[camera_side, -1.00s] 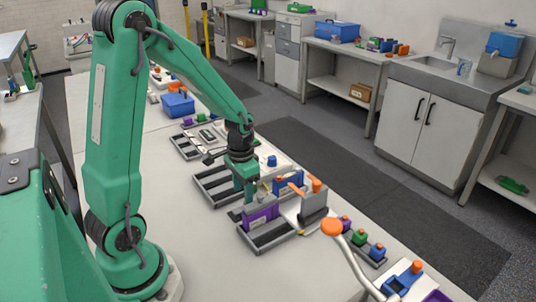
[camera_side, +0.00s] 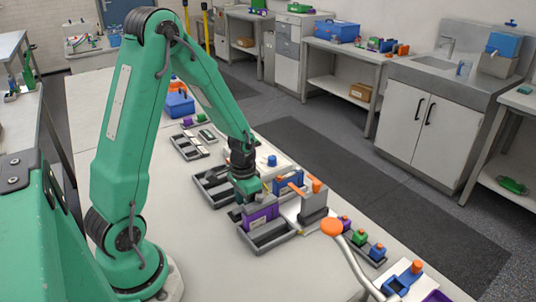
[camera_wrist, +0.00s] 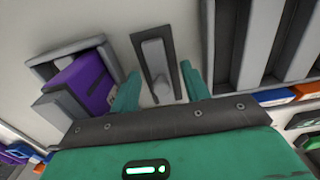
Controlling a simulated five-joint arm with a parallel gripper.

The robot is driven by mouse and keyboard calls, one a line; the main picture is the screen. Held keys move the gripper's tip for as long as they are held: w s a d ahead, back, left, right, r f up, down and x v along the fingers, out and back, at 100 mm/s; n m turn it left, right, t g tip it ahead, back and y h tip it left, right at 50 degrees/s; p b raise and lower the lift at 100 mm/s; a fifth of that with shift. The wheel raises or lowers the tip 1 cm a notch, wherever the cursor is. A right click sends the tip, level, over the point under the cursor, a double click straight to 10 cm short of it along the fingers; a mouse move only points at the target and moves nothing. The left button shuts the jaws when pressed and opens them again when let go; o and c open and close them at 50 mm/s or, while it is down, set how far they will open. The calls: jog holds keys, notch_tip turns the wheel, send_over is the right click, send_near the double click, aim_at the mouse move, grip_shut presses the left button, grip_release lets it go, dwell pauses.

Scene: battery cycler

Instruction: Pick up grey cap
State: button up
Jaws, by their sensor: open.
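My gripper (camera_wrist: 160,88) is open, with one green finger to the left of the cap and one to the right. Nothing is held. In the side view my gripper (camera_side: 246,196) is low over the table, behind the purple block; the cap is hidden or too small to make out there.
A purple block (camera_wrist: 90,80) in a grey tray (camera_wrist: 65,60) stands close on the left in the wrist view. A grey slotted rack (camera_wrist: 265,45) stands close on the right. In the side view an orange-topped lever (camera_side: 331,227) stands nearer the camera.

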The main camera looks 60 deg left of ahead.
aim_at(245, 201)
dwell(0.3)
grip_shut()
jog(key=shift+r, duration=0.15)
jog(key=shift+r, duration=4.85)
jog(key=shift+w, duration=0.1)
jog(key=w+r, duration=0.3)
jog(key=w, duration=0.3)
jog(key=w+d+r, duration=0.1)
jog(key=w+r, duration=0.2)
jog(key=w, duration=0.4)
jog(key=shift+d, duration=0.25)
